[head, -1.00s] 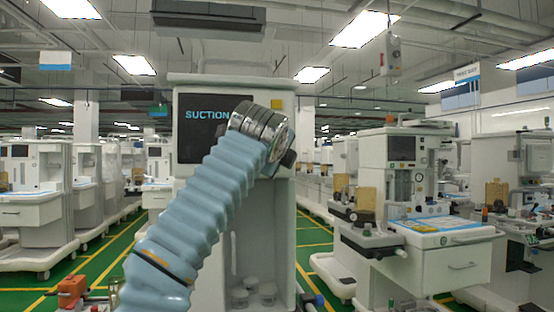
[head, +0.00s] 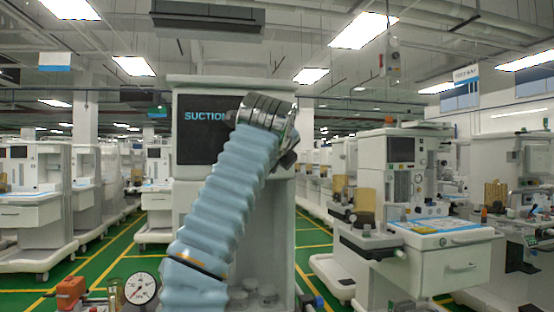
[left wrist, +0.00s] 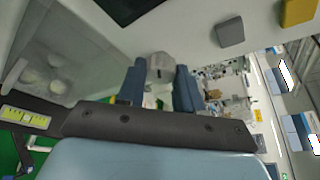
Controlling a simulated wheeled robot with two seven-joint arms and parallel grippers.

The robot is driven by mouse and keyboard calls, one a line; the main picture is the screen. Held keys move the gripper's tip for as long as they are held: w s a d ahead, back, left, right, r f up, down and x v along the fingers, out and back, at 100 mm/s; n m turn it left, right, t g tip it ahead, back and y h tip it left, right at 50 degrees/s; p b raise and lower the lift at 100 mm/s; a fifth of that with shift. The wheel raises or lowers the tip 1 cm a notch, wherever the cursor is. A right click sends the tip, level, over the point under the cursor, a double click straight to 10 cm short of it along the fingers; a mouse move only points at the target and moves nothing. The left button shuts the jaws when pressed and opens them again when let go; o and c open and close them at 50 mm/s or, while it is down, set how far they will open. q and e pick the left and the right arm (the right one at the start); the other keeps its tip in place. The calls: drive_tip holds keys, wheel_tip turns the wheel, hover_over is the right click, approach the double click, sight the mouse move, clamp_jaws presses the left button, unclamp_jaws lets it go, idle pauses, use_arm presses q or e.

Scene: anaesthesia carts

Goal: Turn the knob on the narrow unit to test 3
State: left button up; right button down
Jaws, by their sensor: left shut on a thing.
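The narrow unit (head: 225,82) is a tall white cabinet in the middle of the head view. Its dark screen (head: 200,140) reads "SUCTION", with the end of the word covered by my left wrist. In the left wrist view, a pale grey knob (left wrist: 160,62) sits between the two blue fingers of my left gripper (left wrist: 159,76), which is shut on it. In the head view my arm hides the knob. A small dark mark shows on the knob; its setting cannot be read. My right gripper is not in view.
A grey button (left wrist: 230,28) and a yellow button (left wrist: 298,11) are on the unit's face near my left gripper. A pressure gauge (head: 141,288) stands at the lower left. Another white cart (head: 440,255) stands to the right, with green floor between.

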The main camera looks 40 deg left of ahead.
use_arm(q)
drive_tip(key=o, duration=1)
drive_tip(key=shift+o, duration=0.2)
drive_tip(key=v, duration=1.3)
drive_tip(key=shift+s+d, duration=0.2)
drive_tip(key=shift+s, duration=0.2)
